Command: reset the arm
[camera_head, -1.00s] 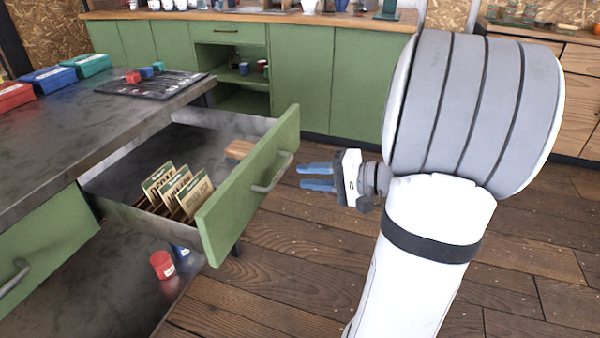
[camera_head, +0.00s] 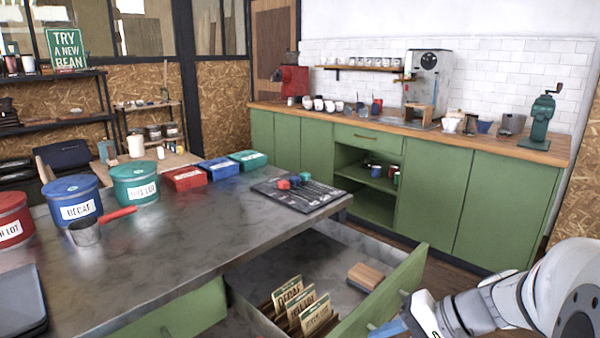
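My arm (camera_head: 510,297) reaches in from the lower right of the head view. My gripper (camera_head: 386,328) is at the bottom edge, beside the front panel of the open drawer. Its blue fingers are partly cut off by the picture edge. A second ago they stood apart with nothing between them, and I see nothing held now. I cannot tell if it touches the drawer front.
The green drawer (camera_head: 412,277) stands open, with labelled cards (camera_head: 301,304) and a wooden block (camera_head: 364,277) inside. The dark worktop (camera_head: 200,235) carries tins, boxes and a tool mat. A green counter (camera_head: 435,195) lines the back wall.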

